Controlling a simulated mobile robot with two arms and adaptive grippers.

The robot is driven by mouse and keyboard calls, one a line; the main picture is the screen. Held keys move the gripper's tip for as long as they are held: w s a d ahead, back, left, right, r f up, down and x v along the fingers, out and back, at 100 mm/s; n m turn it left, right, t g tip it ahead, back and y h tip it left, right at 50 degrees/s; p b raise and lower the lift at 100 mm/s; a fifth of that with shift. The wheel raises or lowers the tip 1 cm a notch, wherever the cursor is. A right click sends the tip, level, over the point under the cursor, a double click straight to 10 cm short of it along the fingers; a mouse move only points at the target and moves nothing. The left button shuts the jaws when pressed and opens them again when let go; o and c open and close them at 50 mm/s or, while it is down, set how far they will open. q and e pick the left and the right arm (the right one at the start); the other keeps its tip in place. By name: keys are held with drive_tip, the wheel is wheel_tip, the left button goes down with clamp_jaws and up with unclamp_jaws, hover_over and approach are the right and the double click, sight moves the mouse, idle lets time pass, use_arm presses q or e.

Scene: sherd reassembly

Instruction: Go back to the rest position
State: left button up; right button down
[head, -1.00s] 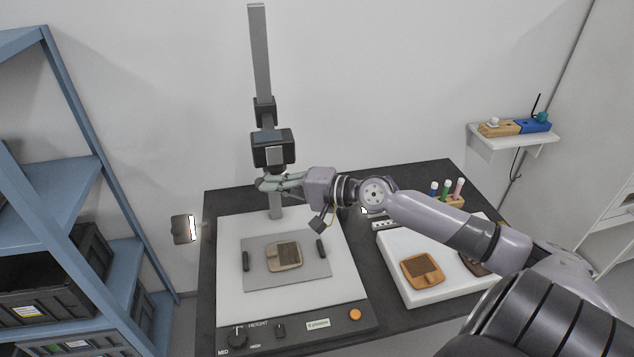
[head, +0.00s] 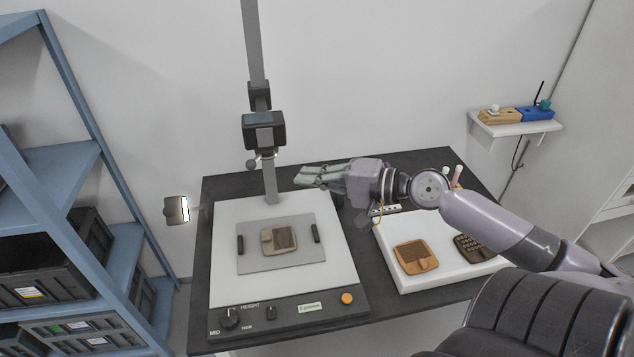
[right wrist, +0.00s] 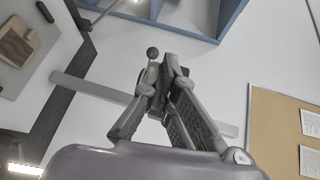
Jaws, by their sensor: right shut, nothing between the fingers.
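My right gripper (head: 312,176) is shut and empty, held in the air to the right of the copy stand's column. In the right wrist view its fingers (right wrist: 164,90) meet with nothing between them. A grey-brown sherd (head: 279,240) lies on the grey plate (head: 300,259) of the copy stand. An orange-brown sherd (head: 415,257) and a dark patterned sherd (head: 474,247) lie on the white foam pad (head: 445,275). The left gripper is not in view.
The camera head (head: 263,130) hangs on the upright column (head: 269,188), left of my gripper. A blue shelf (head: 60,170) with black bins (head: 40,268) stands at the left. A small wall shelf (head: 515,128) holds wooden and blue blocks at the right.

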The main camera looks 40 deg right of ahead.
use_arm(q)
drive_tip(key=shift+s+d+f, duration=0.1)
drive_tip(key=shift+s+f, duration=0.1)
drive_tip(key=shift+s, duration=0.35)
use_arm(e)
drive_tip(key=shift+s+d+r, duration=0.1)
drive_tip(key=shift+s+d, duration=0.05)
drive_tip(key=shift+s, duration=0.5)
